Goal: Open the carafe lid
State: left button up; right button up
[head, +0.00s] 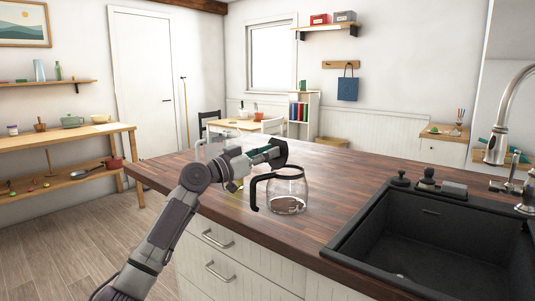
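The glass carafe (287,188) stands upright on the wooden counter, with its black handle on the left and a little dark content at the bottom. My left gripper (270,154) is just above and behind the carafe's rim, reaching in from the left. A dark rounded piece (280,151) shows at its fingertips above the rim. I cannot tell whether this is the carafe lid raised or part of the fingers, nor whether the fingers are open or shut. My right gripper is not in view.
The counter (340,165) is clear behind and right of the carafe. A black sink (430,240) with a tall faucet (510,105) lies at the right. Small dark items (426,180) stand on the sink's back edge. A clear glass object (212,148) is partly hidden behind my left arm.

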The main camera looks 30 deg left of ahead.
pick_arm(q)
jog(key=shift+o, duration=0.4)
jog(key=v, duration=1.2)
jog(key=shift+f, duration=0.1)
